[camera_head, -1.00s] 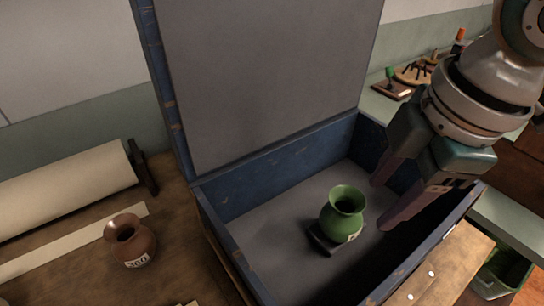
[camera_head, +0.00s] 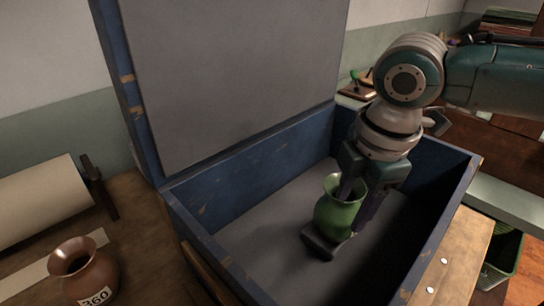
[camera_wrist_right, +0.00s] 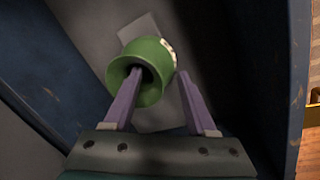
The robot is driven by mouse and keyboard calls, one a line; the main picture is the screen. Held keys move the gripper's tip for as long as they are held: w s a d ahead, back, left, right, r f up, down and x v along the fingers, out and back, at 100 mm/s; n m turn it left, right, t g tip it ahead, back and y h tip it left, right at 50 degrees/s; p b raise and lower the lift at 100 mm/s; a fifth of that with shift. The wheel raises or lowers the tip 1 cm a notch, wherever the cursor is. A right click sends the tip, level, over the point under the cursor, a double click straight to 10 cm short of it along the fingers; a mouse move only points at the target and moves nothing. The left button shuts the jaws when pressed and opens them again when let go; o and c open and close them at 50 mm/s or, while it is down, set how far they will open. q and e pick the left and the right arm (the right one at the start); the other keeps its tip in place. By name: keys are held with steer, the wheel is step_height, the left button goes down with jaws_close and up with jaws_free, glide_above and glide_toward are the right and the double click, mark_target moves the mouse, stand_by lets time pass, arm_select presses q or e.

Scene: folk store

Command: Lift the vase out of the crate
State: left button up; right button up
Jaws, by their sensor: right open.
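The green vase (camera_head: 333,215) stands upright inside the blue wooden crate (camera_head: 245,175), on a small dark pad (camera_head: 318,243). My right gripper (camera_head: 357,203) is open and points down at the vase. In the right wrist view, the gripper (camera_wrist_right: 160,74) straddles the wall of the vase (camera_wrist_right: 150,52). One finger reaches into the vase's mouth and the other is outside, beside its body. Whether either finger touches the vase is unclear. The finger in the mouth hides part of the opening. My left gripper is not in view.
The crate's raised lid (camera_head: 230,75) stands behind it, and its walls surround my right gripper. A brown vase (camera_head: 84,272) with a number label stands on the table at left, near a paper roll (camera_head: 40,200). A green basket (camera_head: 502,258) is at lower right.

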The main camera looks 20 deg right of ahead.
steer(key=shift+w+f, duration=0.1)
steer(key=shift+f, duration=0.65)
jaws_close()
stand_by(0.9)
